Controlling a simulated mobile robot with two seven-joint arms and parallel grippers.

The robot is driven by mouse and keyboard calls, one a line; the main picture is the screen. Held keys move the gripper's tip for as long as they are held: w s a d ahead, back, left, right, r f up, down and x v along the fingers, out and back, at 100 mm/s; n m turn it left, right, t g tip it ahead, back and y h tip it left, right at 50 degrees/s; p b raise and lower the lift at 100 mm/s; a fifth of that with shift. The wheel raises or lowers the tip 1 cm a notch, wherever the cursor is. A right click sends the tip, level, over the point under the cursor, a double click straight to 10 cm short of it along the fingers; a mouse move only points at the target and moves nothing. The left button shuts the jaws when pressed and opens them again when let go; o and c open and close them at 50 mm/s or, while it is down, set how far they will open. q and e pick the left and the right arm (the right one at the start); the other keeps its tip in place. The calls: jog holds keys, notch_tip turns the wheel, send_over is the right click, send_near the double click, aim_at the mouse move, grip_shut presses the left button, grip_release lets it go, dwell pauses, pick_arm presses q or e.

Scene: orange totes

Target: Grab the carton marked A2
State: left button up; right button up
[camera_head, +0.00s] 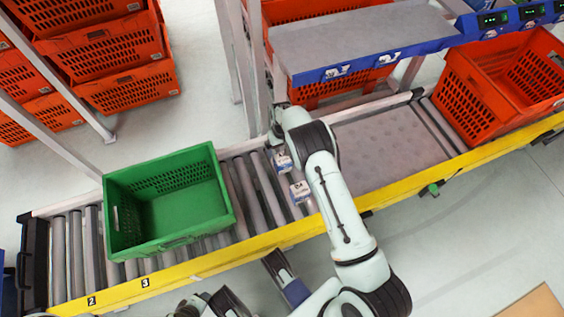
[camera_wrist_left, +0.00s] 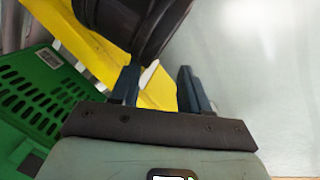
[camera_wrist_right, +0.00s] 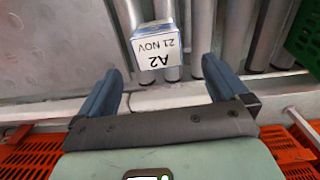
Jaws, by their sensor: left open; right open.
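The carton marked A2 (camera_wrist_right: 156,48) is a small box with a white label reading "A2 21 NOV", upside down in the right wrist view. It sits on the conveyor rollers, just ahead of my right gripper (camera_wrist_right: 160,70), whose fingers are open, apart and empty. In the head view the carton (camera_head: 284,161) lies just below my right wrist, which hides most of the gripper. A second small labelled carton (camera_head: 299,190) lies nearer to me beside my right forearm. My left gripper (camera_wrist_left: 160,84) is open and empty near the yellow rail.
A green tote (camera_head: 122,202) stands on the rollers left of the cartons. A grey dimpled plate (camera_head: 385,145) lies right of my right arm. An orange tote (camera_head: 470,95) stands farther right. A grey shelf (camera_head: 350,40) overhangs behind. A yellow rail (camera_head: 250,247) edges the conveyor.

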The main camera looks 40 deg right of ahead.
aim_at(283, 158)
notch_tip(283, 158, down, 5)
jog(key=shift+b, duration=0.45)
jog(key=f+b, duration=0.1)
jog(key=f, duration=0.2)
jog(key=shift+d+f, duration=0.2)
jog(key=shift+f, duration=0.8)
pick_arm(q)
jog(key=f, duration=0.1)
jog(key=w+a+f, duration=0.1)
jog(key=f, duration=0.1)
jog(key=shift+w+a+f+y, duration=0.15)
jog(key=shift+w+a+y, duration=0.05)
jog(key=shift+a+y, duration=0.15)
pick_arm(e)
jog(key=shift+r, duration=0.1)
jog(key=c, duration=1.2)
jog(key=shift+r, duration=0.1)
